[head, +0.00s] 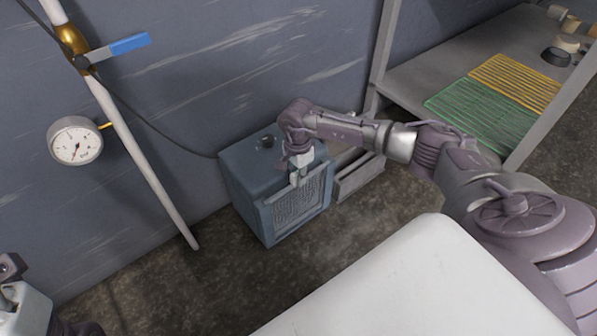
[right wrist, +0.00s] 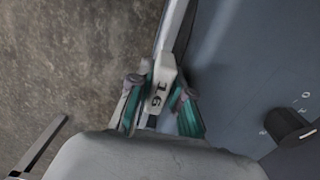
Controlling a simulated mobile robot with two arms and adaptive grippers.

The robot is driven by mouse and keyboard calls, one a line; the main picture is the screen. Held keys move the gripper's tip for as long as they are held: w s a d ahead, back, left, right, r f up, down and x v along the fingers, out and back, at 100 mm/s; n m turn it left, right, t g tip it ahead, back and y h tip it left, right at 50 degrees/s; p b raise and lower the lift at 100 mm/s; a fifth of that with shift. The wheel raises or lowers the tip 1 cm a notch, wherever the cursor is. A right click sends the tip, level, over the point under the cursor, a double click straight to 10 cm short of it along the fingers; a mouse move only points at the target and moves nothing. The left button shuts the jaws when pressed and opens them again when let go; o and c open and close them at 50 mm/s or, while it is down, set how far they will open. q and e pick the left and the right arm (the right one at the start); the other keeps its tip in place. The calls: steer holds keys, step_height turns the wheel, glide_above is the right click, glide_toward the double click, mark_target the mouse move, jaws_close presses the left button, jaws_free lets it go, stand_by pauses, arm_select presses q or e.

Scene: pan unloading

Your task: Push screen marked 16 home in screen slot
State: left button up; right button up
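The screen marked 16 (head: 298,204) shows as a grey mesh panel at the front of a blue-grey box unit (head: 243,180) on the floor by the wall. Its white tab marked 16 (right wrist: 157,84) is in the right wrist view, with the pale frame edge running away above it. My right gripper (head: 296,177) is at the top of the screen; in the right wrist view its teal-padded fingers (right wrist: 160,92) are closed on either side of the tab. The slot itself is hidden. My left gripper (head: 10,285) is only partly visible at the lower left edge.
A dark knob (right wrist: 289,127) sits on the unit's top. A grey bin-like box (head: 358,178) stands just right of the unit. A pipe with a gauge (head: 75,141) and a blue-handled valve (head: 128,44) is at left. A shelf (head: 430,70) holds green and yellow racks.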

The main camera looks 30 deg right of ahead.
steer(key=r, duration=1)
steer(key=shift+w+r, duration=0.25)
steer(key=shift+r, duration=0.15)
steer(key=shift+s+r, duration=0.15)
steer(key=shift+r, duration=0.45)
